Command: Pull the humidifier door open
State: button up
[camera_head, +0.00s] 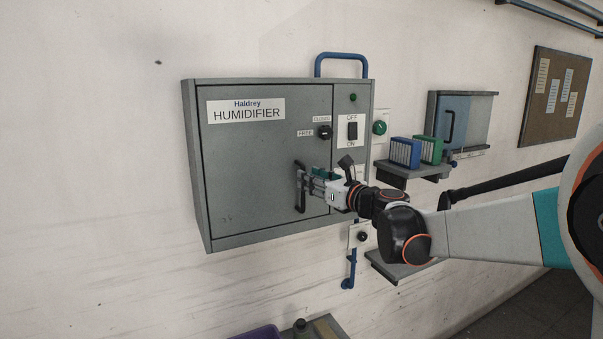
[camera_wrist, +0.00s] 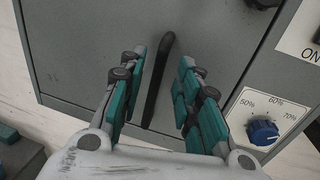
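The humidifier door (camera_head: 255,165) is a grey panel labelled "Haldrey HUMIDIFIER" and sits shut in its wall cabinet. A black vertical bar handle (camera_head: 300,187) is near the door's right edge. The handle also shows in the wrist view (camera_wrist: 158,80). My gripper (camera_head: 308,178) is at the handle from the right. In the wrist view its teal-padded fingers (camera_wrist: 160,85) are spread, one on each side of the handle, with gaps between. A black knob (camera_head: 324,131) above the handle lies between the labels "CLOSED" and "FREE"; its exact pointing is too small to tell.
An OFF/ON switch (camera_head: 352,131) and a blue dial (camera_wrist: 263,132) are on the panel right of the door. A shelf (camera_head: 411,168) with blue and green boxes stands right of the cabinet. A purple bin (camera_head: 255,333) is below. The wall left of the cabinet is clear.

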jog(key=shift+p+x, duration=0.35)
jog(key=shift+x, duration=1.85)
grip_shut()
